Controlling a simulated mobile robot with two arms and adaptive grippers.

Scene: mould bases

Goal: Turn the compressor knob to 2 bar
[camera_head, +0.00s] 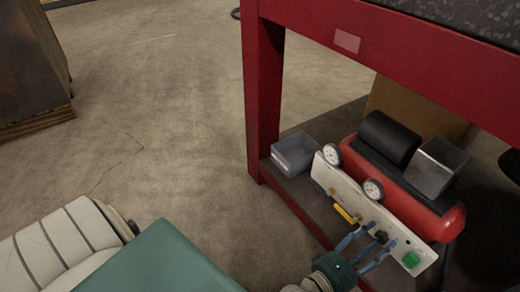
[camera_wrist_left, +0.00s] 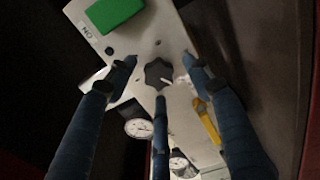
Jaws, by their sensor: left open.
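The red compressor (camera_head: 445,222) stands on the lower shelf of the red table, with a pale control panel (camera_head: 345,189) along its front. The black lobed knob (camera_wrist_left: 158,73) with a white pointer mark sits on the panel between the green switch and the gauges; it also shows in the head view (camera_head: 381,236). My left gripper (camera_head: 369,243) is open at the knob, its blue fingers spread around it in the left wrist view (camera_wrist_left: 160,68). I cannot tell whether they touch it. Two round gauges (camera_wrist_left: 139,128) show, their readings too small to read. My right gripper is out of view.
The green switch (camera_head: 411,260) and a yellow handle (camera_head: 346,214) sit on the panel near the knob. A grey bin (camera_head: 292,152) stands on the shelf. The red table leg (camera_head: 263,95) and tabletop edge frame the space.

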